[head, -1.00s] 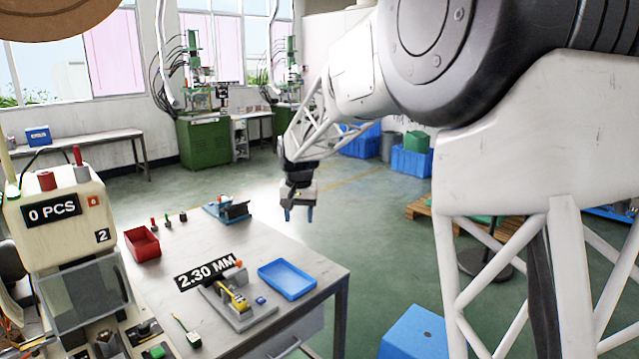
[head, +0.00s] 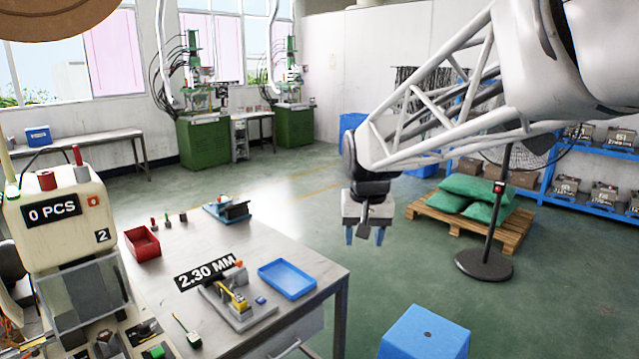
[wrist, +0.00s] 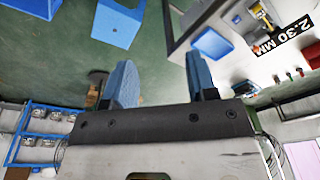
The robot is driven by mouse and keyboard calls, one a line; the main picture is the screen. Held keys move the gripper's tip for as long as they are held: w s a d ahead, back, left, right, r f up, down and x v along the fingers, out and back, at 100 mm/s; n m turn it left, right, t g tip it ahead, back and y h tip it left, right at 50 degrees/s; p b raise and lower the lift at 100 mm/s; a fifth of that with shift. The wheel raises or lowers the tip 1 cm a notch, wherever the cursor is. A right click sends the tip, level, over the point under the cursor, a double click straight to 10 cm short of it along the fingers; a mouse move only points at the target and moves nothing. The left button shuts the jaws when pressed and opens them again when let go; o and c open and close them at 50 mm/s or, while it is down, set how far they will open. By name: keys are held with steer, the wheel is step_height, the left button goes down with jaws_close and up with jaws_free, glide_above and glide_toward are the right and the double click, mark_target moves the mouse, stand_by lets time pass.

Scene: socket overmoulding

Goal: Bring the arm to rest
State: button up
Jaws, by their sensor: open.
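My gripper (head: 365,236) hangs with its blue fingers pointing down, to the right of the workbench and clear of it. In the wrist view its two blue fingers (wrist: 160,85) stand apart with nothing between them. My gripper is open and empty. My arm reaches in from the upper right of the head view.
The workbench (head: 190,262) holds a blue tray (head: 288,279), a red bin (head: 142,244) and a gauge fixture (head: 236,305) marked 2.30 MM. A blue stool (head: 425,335) stands below right. A pallet with green sacks (head: 475,205) and a fan stand (head: 484,265) are behind right.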

steer(key=s+d+f, duration=0.2)
steer(key=s+d, duration=0.1)
steer(key=s, duration=0.6)
steer(key=s+d+f, duration=0.2)
steer(key=s+d, duration=0.1)
steer(key=s, duration=0.6)
steer(key=s+d+f, duration=0.2)
steer(key=s+d, duration=0.1)
steer(key=s, duration=0.7)
steer(key=shift+d+f+t, duration=0.25)
steer(key=shift+f+t, duration=0.05)
steer(key=shift+t, duration=0.1)
